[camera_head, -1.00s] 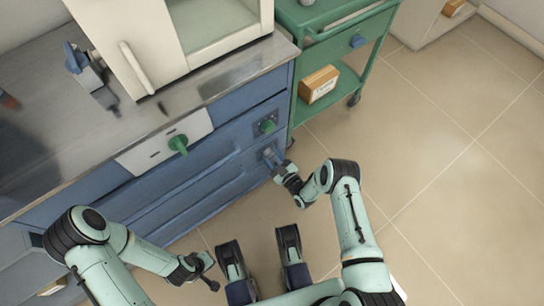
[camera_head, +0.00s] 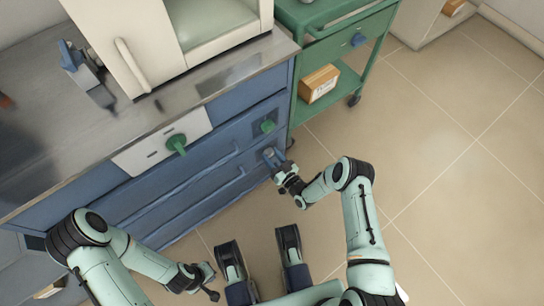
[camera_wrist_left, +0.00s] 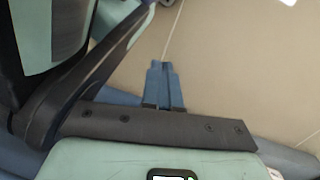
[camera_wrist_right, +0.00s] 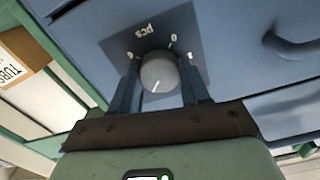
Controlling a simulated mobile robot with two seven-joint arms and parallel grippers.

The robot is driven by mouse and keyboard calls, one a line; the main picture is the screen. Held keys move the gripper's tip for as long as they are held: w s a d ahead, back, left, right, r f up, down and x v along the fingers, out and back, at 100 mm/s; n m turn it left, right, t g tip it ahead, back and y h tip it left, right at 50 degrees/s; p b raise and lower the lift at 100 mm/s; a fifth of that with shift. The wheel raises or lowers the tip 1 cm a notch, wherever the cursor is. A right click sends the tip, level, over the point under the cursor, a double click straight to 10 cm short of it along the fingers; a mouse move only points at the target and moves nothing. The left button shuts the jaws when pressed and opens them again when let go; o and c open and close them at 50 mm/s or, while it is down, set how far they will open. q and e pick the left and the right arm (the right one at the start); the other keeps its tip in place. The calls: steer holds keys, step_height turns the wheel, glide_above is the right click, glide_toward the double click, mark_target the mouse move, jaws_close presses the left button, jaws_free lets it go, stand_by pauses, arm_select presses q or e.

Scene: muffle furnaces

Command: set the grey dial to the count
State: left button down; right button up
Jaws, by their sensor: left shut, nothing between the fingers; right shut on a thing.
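The grey dial (camera_wrist_right: 158,72) sits on a dark plate (camera_wrist_right: 118,44) marked "pcs", on the blue cabinet front. Its white pointer line points down and slightly left in the right wrist view. A "0" stands at the plate's upper right and another mark, not clearly readable, at the left. My right gripper (camera_wrist_right: 160,80) has one finger on each side of the dial and is shut on it. In the head view my right gripper (camera_head: 274,162) hides most of the dial. My left gripper (camera_head: 211,284) is shut and empty, low in front of the cabinet; its fingers (camera_wrist_left: 164,84) are together.
A green knob (camera_head: 177,143) on a pale panel and another green knob (camera_head: 265,126) are on the blue cabinet (camera_head: 205,170). A cream furnace (camera_head: 150,50) stands on the metal counter. A green cart (camera_head: 325,45) holds a cardboard box (camera_head: 318,84). The floor at right is clear.

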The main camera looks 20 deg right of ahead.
steer(key=shift+a+r, duration=0.1)
steer(key=o, duration=1.1)
steer(key=shift+c, duration=0.2)
arm_select(q)
steer(key=w+r+t+p, duration=0.2)
steer(key=w+r+p, duration=0.1)
steer(key=w+r, duration=0.2)
steer(key=shift+w+d+r+m+t+p, duration=0.25)
steer(key=shift+w+d+m+t+p, duration=0.15)
steer(key=shift+w, duration=0.75)
arm_select(e)
steer(key=v, duration=1.3)
steer(key=shift+s, duration=0.1)
